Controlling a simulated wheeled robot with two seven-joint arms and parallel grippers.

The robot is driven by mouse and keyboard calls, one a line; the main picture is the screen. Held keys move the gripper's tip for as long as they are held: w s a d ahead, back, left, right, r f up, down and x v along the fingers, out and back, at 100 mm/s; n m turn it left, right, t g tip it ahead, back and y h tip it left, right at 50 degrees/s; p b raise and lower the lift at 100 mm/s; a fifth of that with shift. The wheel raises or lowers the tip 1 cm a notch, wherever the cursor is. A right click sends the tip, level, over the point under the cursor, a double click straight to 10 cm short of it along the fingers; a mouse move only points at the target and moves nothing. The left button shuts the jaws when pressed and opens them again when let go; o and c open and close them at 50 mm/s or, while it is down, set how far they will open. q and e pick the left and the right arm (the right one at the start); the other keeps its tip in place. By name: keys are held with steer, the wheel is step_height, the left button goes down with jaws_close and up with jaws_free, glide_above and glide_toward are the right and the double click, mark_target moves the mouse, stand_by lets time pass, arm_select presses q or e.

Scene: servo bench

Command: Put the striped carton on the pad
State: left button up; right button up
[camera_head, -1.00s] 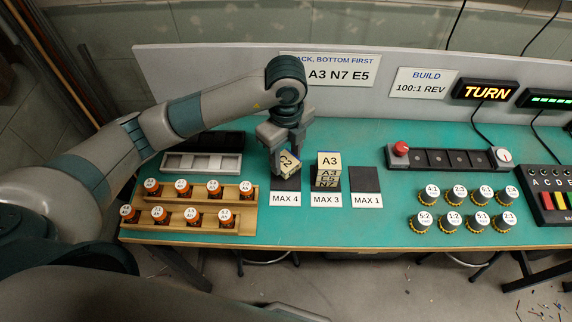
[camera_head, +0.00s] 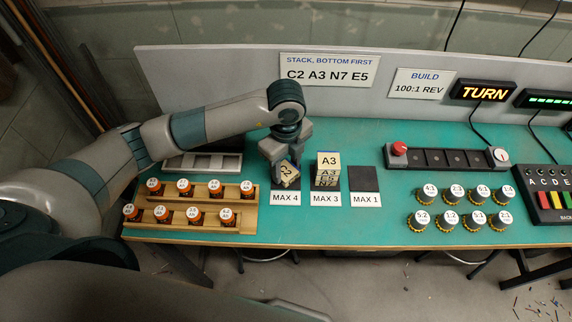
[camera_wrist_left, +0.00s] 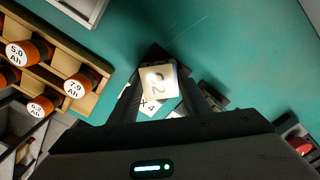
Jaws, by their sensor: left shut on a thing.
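My left gripper (camera_head: 288,160) is shut on a pale yellow carton marked C2 (camera_head: 288,173), which is tilted and has a dark edge. The carton also shows between the fingers in the left wrist view (camera_wrist_left: 158,80). It is over or on the dark pad (camera_head: 275,186) behind the MAX 4 label; I cannot tell whether it touches. Most of this pad is hidden by the carton and gripper. Stripes are too small to make out. A stack of cartons marked A3, E5 and N7 (camera_head: 327,163) stands at the MAX 3 place. My right gripper is out of view.
An empty dark pad (camera_head: 363,178) lies behind the MAX 1 label. Wooden racks with orange cylinders (camera_head: 186,188) stand on the left. A grey tray (camera_head: 215,162) is behind them. Round labelled gears (camera_head: 463,205) are on the right. The back sign (camera_head: 330,69) reads C2 A3 N7 E5.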

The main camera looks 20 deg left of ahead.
arm_select(q)
steer(key=shift+f, duration=0.2)
steer(key=o, duration=1)
steer(key=shift+o, duration=0.3)
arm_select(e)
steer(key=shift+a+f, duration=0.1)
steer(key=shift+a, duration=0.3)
arm_select(q)
steer(key=shift+r, duration=0.2)
steer(key=shift+r, duration=0.1)
